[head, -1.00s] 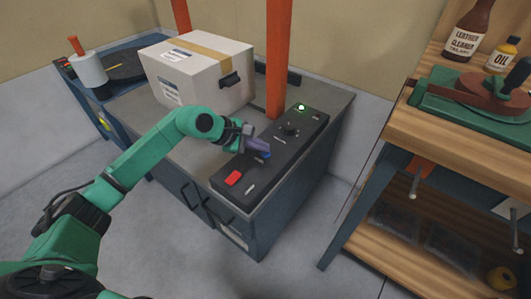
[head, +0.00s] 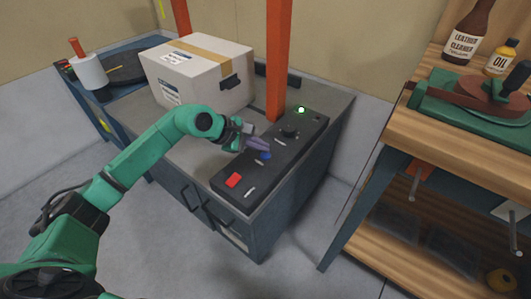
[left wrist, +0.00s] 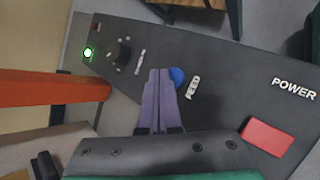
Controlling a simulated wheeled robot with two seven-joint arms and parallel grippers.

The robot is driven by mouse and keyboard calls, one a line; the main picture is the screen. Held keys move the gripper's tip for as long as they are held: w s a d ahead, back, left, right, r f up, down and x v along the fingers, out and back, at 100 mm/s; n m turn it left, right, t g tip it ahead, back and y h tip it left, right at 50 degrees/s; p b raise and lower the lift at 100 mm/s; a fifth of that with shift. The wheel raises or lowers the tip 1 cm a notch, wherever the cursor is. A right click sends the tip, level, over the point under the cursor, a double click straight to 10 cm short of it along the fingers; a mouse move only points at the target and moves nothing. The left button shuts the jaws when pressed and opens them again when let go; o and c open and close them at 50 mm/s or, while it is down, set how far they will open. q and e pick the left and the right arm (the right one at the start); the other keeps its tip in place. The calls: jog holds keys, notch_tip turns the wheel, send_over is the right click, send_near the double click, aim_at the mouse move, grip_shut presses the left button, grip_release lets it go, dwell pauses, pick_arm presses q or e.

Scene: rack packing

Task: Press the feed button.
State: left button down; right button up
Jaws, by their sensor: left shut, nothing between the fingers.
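The feed button is a round blue button (head: 265,156) on the sloping black control panel (head: 225,178). In the left wrist view the blue button (left wrist: 178,76) shows beside the word FEED, partly covered by my fingers. My left gripper (head: 267,147) is shut and empty, its purple fingers together. In the left wrist view its fingertips (left wrist: 159,72) are just left of the button. In the head view the tips are just above the button in the picture, and I cannot tell whether they touch the panel. My right gripper is not in view.
A red button (head: 233,180) marked POWER, a black knob (head: 289,131) and a lit green lamp (head: 301,110) are on the same panel. An orange post (head: 278,65) stands behind the panel. A taped carton (head: 200,72) sits behind my arm. A wooden workbench (head: 460,115) is at right.

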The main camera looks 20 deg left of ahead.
aim_at(261, 155)
pick_arm(q)
jog(key=shift+r, duration=0.15)
jog(key=shift+r+p, duration=1.55)
jog(key=shift+r, duration=0.95)
jog(key=shift+f, duration=0.1)
